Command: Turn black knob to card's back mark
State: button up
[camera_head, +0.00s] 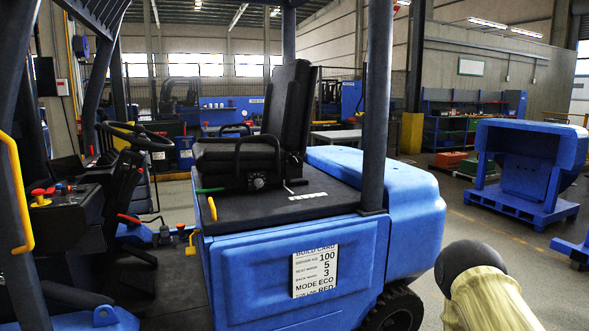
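The build card (314,271) is a white label on the blue side panel of the forklift. It reads 100 on its weight line, 5 on the seat mark line, 3 on the back mark line, mode ECO and a last line RED. A small black round knob (258,183) with pale marks around it sits low on the side of the black seat (238,154). Its pointer and numbers are too small to read. My gripper is not in view, so whether it is open or shut does not show.
A dark roof post (376,110) rises right of the seat. A thin lever (290,187) stands beside the seat base. A yellow handle (212,208) and steering wheel (136,135) are left. The blue counterweight (503,152) stands on a pallet at right, with open floor before it.

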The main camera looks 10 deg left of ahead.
aim_at(296, 161)
jog(key=z, duration=0.3)
jog(key=i, duration=1.15)
jog(key=u, duration=0.5)
